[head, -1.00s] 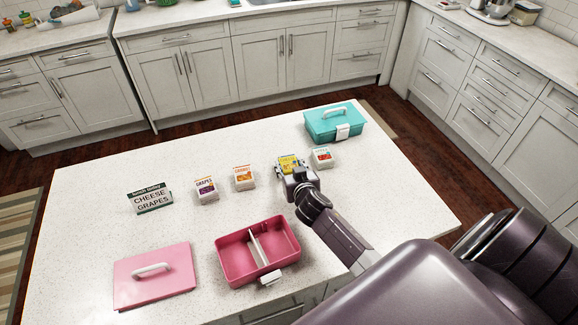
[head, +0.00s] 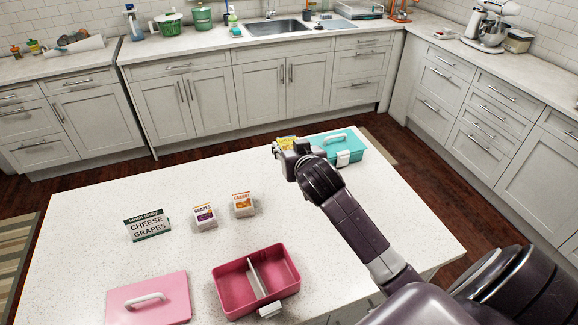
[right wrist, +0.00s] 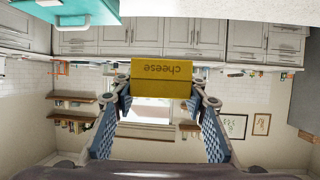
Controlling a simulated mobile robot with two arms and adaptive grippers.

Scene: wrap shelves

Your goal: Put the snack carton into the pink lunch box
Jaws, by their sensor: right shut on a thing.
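The snack carton (head: 286,141) is yellow and held up above the far part of the white island. In the right wrist view the carton (right wrist: 162,78) reads "cheese" upside down between the fingers. My right gripper (head: 284,150) is shut on it. The pink lunch box (head: 233,286) stands open at the island's near side. A divider splits it into two compartments, and both look empty. The carton is well beyond the box, up and to the right in the head view. My left gripper is not in view.
The pink lid (head: 120,308) lies left of the box. Grapes (head: 204,217) and carrot (head: 243,205) cartons stand behind it, beside a "CHEESE GRAPES" sign (head: 148,226). A teal lunch box (head: 347,141) is at the far right. The island (head: 330,260) is clear right of the pink box.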

